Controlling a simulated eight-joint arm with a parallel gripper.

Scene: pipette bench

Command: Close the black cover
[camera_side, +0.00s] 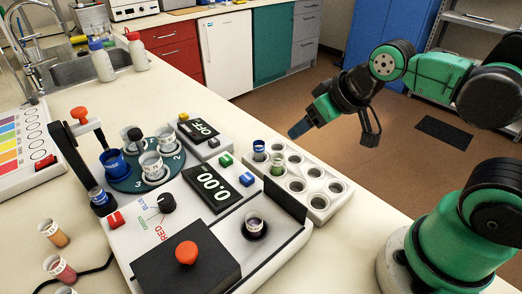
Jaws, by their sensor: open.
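A white instrument (150,225) on the bench has a black block with an orange-red knob, the likely black cover (195,272), at its near end. A round dark well beside it is uncovered and holds a small vial (254,221). An upright black panel (286,199) stands at the well's far right side; I cannot tell if it belongs to the cover. My gripper (299,130) hangs above the far edge of the bench, above and beyond the white vial rack, apart from the instrument. It is open, with nothing visible in it.
The white rack (320,202) holds two vials and several empty holes. A blue-green carousel (130,178) carries several cups; a black stand with an orange knob (79,113) rises beside it. Loose vials (53,233) stand at left. The sink is behind.

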